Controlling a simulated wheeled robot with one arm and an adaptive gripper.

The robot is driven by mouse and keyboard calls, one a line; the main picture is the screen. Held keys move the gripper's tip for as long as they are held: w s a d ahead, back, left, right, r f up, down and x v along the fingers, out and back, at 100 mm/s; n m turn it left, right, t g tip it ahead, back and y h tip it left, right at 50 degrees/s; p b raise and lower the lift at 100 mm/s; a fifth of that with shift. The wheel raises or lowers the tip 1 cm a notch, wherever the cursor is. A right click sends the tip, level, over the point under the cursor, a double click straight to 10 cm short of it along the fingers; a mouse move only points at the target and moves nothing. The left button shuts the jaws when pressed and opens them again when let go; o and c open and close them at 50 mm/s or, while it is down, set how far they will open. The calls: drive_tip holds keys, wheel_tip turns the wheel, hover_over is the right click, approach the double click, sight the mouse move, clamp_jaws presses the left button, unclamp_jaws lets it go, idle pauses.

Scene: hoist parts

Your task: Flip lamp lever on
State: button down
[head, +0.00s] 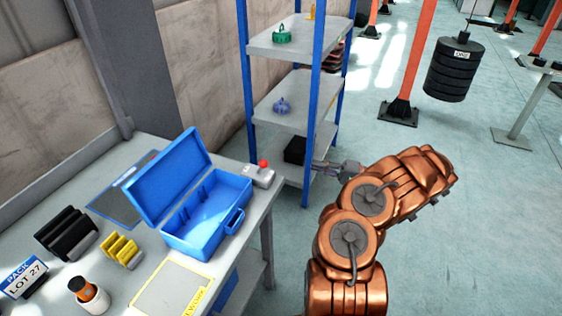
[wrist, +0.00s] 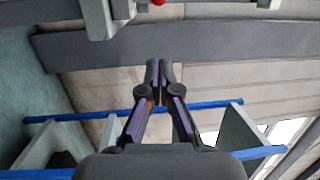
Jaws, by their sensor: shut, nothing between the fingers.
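A small light grey box with a red knob (head: 263,165) stands at the right end of the workbench, beside the blue toolbox. It looks like the lamp lever, but its position is too small to read. In the wrist view a bit of red (wrist: 158,2) shows at the top edge, cut off by the frame. My gripper (head: 316,164) is to the right of the box, in front of the shelf rack and apart from the box. In the wrist view the fingers (wrist: 160,70) are together with nothing between them.
An open blue toolbox (head: 205,217) stands on the workbench (head: 139,270). A shelf rack with blue posts (head: 315,110) stands close behind my gripper, with a black box (head: 295,149) on a shelf. A black weight (head: 454,70) hangs at the back right.

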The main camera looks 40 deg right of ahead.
sight(263, 167)
drive_tip(key=p+x, duration=0.1)
drive_tip(key=x, duration=0.3)
drive_tip(key=p+x, duration=0.1)
drive_tip(key=x, duration=0.2)
drive_tip(key=s+a+p+x, duration=0.1)
drive_tip(key=p+x, duration=0.1)
drive_tip(key=x, duration=0.2)
drive_tip(key=shift+w+a+r, duration=0.15)
drive_tip(key=shift+w+a, duration=0.05)
drive_tip(key=shift+a, duration=0.1)
drive_tip(key=shift+w+a+p, duration=0.1)
drive_tip(key=shift+a+p, duration=0.35)
drive_tip(key=shift+a, duration=0.45)
drive_tip(key=shift+d, duration=0.25)
drive_tip(key=shift+a, duration=0.25)
drive_tip(key=shift+a+b, duration=0.1)
drive_tip(key=shift+b, duration=0.2)
